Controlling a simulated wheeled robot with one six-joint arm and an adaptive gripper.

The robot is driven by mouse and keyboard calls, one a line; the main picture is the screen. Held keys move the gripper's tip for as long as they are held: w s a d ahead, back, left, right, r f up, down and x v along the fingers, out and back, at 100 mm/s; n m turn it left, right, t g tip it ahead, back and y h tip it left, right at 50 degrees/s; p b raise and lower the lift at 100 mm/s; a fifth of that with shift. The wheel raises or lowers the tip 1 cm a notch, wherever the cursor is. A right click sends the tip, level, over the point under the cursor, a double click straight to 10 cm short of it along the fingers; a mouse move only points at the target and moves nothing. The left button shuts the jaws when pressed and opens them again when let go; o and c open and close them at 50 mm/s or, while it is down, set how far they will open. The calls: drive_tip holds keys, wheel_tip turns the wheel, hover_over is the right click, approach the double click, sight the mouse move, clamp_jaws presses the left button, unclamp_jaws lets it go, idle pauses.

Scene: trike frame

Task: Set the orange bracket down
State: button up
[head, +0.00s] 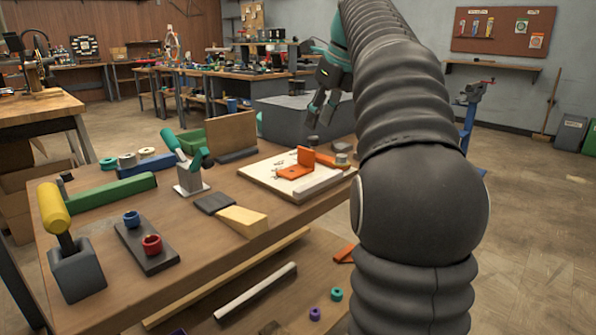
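The orange bracket (305,157) rests on a pale board (262,176) on the workbench. One orange plate of it lies flat and another stands upright. My gripper (318,117) hangs above and slightly right of the bracket, its fingers pointing down. The two fingers look apart, with nothing visible between them. A gap shows between the fingertips and the bracket.
A grey bar (318,183) lies along the board's front edge. An upright brown panel (231,135) stands behind, left. A yellow wedge (241,219), a teal clamp (189,150) and a yellow-headed mallet (53,209) are further left. Bare bench lies in front of the board.

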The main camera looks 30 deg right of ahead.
sight(307, 149)
drive_tip(key=b+x, duration=0.3)
drive_tip(key=x, duration=0.6)
drive_tip(key=shift+w+a+f, duration=0.1)
drive_tip(key=shift+a, duration=0.1)
clamp_jaws()
